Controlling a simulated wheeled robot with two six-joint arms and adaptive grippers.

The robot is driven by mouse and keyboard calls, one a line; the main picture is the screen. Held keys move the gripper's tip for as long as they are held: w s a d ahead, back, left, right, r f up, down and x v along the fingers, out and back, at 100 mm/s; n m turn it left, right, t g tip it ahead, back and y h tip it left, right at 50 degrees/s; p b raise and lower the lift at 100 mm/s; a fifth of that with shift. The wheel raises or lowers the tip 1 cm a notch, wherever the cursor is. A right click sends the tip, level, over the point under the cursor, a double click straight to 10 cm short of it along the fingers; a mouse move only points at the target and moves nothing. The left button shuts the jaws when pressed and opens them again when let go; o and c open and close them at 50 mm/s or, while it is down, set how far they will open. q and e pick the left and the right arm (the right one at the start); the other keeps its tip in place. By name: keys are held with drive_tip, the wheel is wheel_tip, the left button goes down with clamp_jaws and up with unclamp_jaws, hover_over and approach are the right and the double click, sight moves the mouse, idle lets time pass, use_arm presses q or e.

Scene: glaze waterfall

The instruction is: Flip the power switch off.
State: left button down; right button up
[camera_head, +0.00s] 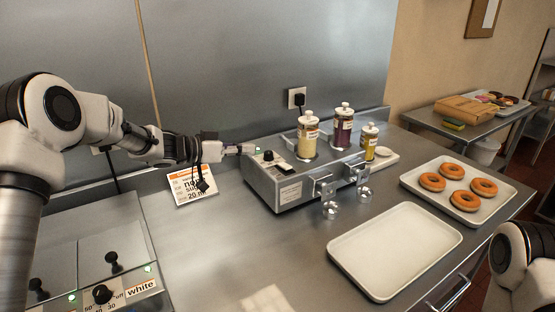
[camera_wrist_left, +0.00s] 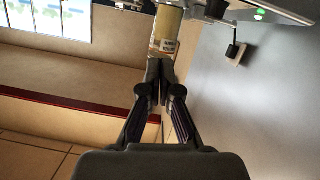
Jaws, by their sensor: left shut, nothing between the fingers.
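The grey glaze machine (camera_head: 290,190) stands on the steel counter against the wall. At its left end, its top panel holds a small green light (camera_head: 258,149), a black knob (camera_head: 268,156) and a pale part behind my fingers. I cannot clearly make out the power switch or its position. My left gripper (camera_head: 247,149) is shut and empty, with its tips at the machine's back left corner beside the green light. Whether they touch anything cannot be told. In the left wrist view the closed fingers (camera_wrist_left: 160,68) point towards a yellow bottle, and the green light (camera_wrist_left: 259,14) is lit.
Several glaze bottles (camera_head: 343,128) stand on the machine. A wall outlet (camera_head: 297,97) with a black plug is behind it. An empty white tray (camera_head: 395,250) and a tray of doughnuts (camera_head: 455,207) lie to the right. A price sign (camera_head: 193,186) stands below my left forearm.

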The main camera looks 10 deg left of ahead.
use_arm(q)
drive_tip(key=s+r, duration=0.1)
drive_tip(key=s, duration=0.1)
drive_tip(key=p, duration=0.2)
hover_over(280, 173)
drive_tip(key=a, duration=0.1)
drive_tip(key=shift+s+f, duration=0.2)
drive_tip(key=shift+f, duration=1)
drive_tip(key=f, duration=0.3)
drive_tip(key=shift+w+d+f+p, duration=0.25)
drive_tip(key=shift+d+f+p, duration=0.05)
drive_tip(key=shift+d+f, duration=0.1)
drive_tip(key=shift+s+f, duration=0.15)
drive_tip(key=shift+f, duration=0.15)
use_arm(e)
drive_tip(key=r, duration=0.2)
drive_tip(key=shift+s+d+r, duration=0.15)
drive_tip(key=shift+s+r, duration=0.1)
drive_tip(key=shift+r, duration=0.15)
use_arm(q)
drive_tip(key=shift+d, duration=0.1)
